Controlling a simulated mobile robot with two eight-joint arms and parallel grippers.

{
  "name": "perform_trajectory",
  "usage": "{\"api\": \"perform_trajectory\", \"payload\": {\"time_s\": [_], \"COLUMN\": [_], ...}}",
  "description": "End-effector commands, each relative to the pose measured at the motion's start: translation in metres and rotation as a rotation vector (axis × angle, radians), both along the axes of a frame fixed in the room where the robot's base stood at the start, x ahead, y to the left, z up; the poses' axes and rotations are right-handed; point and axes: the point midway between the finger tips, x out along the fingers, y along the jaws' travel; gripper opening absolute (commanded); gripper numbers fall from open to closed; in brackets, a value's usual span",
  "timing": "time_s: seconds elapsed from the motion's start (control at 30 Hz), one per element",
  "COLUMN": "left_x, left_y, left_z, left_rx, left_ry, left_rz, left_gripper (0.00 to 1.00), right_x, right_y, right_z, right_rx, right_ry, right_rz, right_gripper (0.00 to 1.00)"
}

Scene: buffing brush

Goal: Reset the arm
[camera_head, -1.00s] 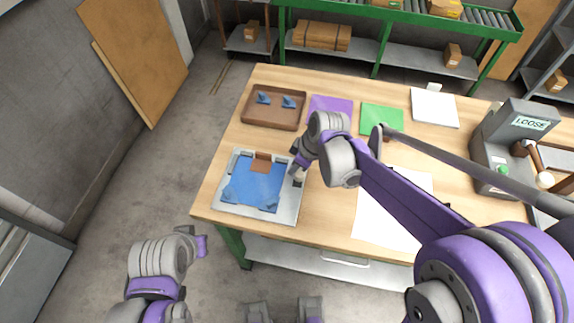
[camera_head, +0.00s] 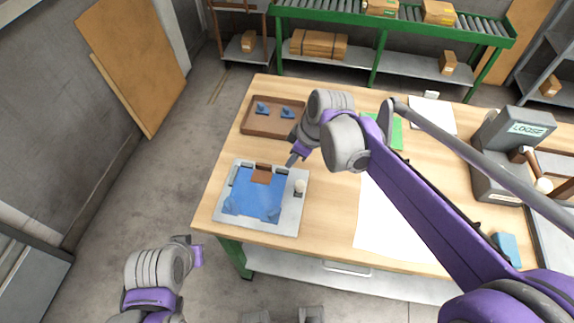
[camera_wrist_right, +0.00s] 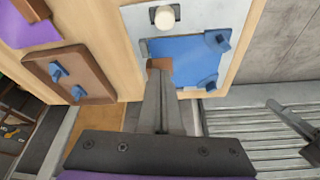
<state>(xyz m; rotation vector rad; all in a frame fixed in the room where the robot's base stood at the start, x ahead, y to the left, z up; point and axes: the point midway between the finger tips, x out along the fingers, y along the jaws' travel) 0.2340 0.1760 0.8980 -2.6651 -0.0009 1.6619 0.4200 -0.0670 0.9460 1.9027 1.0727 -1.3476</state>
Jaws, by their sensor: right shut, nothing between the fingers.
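My right gripper (camera_head: 292,160) is shut and empty. It hangs above the table near the upper right corner of a grey fixture plate (camera_head: 290,220) that holds a blue sheet (camera_head: 255,196). Blue clamps sit at the sheet's near corners, and a brown piece (camera_head: 261,176) is at its far edge. In the right wrist view the shut fingers (camera_wrist_right: 160,85) point toward the brown piece and blue sheet. A white round knob (camera_wrist_right: 163,17) is on the plate. My left gripper (camera_head: 197,252) is off the table's near left corner; its fingers are too unclear to judge.
A brown tray (camera_head: 262,131) with two blue parts stands behind the plate. A green sheet (camera_head: 396,136), white paper (camera_head: 388,225) and a grey machine labelled LOOSE (camera_head: 497,180) are to the right. A blue block (camera_head: 507,248) lies at the right. Bare wood surrounds the plate.

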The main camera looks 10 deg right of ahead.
Motion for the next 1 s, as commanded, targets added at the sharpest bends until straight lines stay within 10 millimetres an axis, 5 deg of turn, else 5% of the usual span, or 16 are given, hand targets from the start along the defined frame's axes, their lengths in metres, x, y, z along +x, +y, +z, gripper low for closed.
{"api": "perform_trajectory", "payload": {"time_s": [0.77,1.0], "left_x": [0.0,0.003], "left_y": [0.0,0.0], "left_z": [0.002,0.012], "left_rx": [0.0,0.0], "left_ry": [-0.001,-0.005], "left_rz": [0.0,0.0], "left_gripper": [0.0,0.0], "right_x": [-0.005,-0.058], "right_y": [-0.005,-0.041], "right_z": [0.011,0.018], "right_rx": [-0.002,-0.015], "right_ry": [-0.001,-0.016], "right_rz": [-0.014,-0.31], "right_gripper": [0.0,0.0]}}
